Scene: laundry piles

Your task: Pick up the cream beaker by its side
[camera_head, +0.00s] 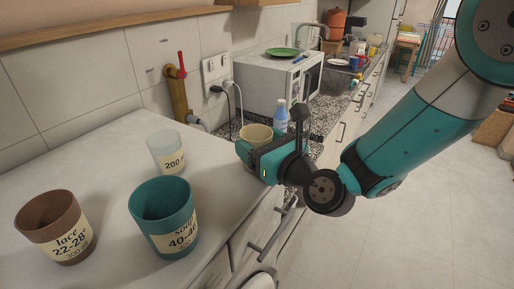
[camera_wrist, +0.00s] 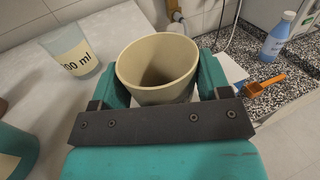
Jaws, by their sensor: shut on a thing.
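The cream beaker (camera_wrist: 157,64) stands with its open rim up between the two fingers of my gripper (camera_wrist: 160,88) in the wrist view. The fingers press on its left and right sides. In the head view the cream beaker (camera_head: 256,132) shows behind my gripper (camera_head: 262,152), near the right end of the pale worktop. Its lower part is hidden by the gripper, and I cannot tell whether its base touches the surface.
A clear beaker (camera_head: 167,153), a teal beaker (camera_head: 163,216) and a brown beaker (camera_head: 55,227) stand on the pale worktop (camera_head: 105,160). A blue bottle (camera_head: 280,115) and a white microwave (camera_head: 270,83) are behind my gripper. An orange object (camera_wrist: 264,84) lies on the speckled counter.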

